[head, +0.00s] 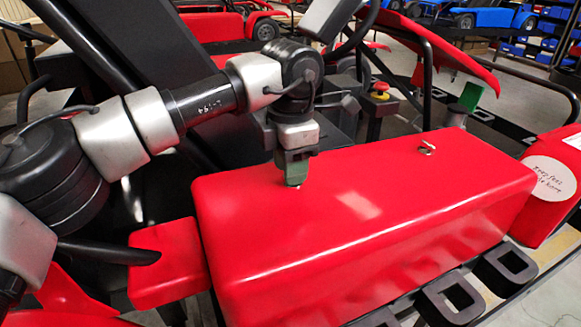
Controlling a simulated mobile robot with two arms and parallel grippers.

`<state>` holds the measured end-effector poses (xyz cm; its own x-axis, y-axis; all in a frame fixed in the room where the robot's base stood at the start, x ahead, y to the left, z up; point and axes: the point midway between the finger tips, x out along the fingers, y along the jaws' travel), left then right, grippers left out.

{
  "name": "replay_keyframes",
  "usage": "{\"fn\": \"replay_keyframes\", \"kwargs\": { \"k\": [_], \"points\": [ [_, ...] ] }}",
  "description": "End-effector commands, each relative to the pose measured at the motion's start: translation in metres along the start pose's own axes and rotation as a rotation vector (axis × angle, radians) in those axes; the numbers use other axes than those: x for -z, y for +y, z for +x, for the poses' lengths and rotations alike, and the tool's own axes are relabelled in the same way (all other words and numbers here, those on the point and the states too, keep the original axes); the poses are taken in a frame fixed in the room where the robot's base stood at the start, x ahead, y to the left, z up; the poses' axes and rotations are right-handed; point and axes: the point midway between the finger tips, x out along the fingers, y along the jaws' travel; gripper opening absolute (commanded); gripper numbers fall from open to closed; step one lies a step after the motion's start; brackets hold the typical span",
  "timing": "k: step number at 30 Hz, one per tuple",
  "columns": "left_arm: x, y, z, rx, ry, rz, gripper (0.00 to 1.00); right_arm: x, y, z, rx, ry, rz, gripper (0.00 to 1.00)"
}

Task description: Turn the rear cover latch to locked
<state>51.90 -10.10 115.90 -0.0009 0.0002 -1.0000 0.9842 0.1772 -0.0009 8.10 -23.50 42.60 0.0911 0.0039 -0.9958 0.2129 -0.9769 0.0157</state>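The red cover (370,210) is a long box-shaped lid across the middle and right of the head view. A small metallic latch (427,148) sits on its top toward the far right, with nothing touching it. My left gripper (296,178) points down at the cover's top near its back left edge. Its green-tipped fingers are at or just above the surface. I cannot tell whether they touch it, or whether another latch is hidden between them. The finger gap is not clear from this side. My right gripper is not in view.
A red emergency-stop style button (380,91) on a dark box stands behind the cover. A red side panel (551,185) bears a white round label. Black frame tubes surround the cover.

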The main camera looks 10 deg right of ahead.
Motion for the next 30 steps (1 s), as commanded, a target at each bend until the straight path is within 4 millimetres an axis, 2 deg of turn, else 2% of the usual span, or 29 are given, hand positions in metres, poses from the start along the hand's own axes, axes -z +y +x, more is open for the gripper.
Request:
{"fn": "replay_keyframes", "kwargs": {
  "k": [9, 15, 19, 30],
  "points": [
    [-0.001, 0.000, -0.062, -0.005, -0.002, -0.001, 0.36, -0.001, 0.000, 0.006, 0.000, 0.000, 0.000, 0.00],
    [0.000, 0.000, -0.091, -0.003, -0.002, -0.001, 0.36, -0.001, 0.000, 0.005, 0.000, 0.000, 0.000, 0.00],
    [0.000, 0.000, -0.099, -0.001, -0.001, 0.000, 0.36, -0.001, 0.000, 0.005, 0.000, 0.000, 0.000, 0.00],
    [0.000, 0.000, -0.104, -0.001, -0.001, 0.001, 0.36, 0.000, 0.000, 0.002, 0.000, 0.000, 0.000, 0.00]
  ]
}}
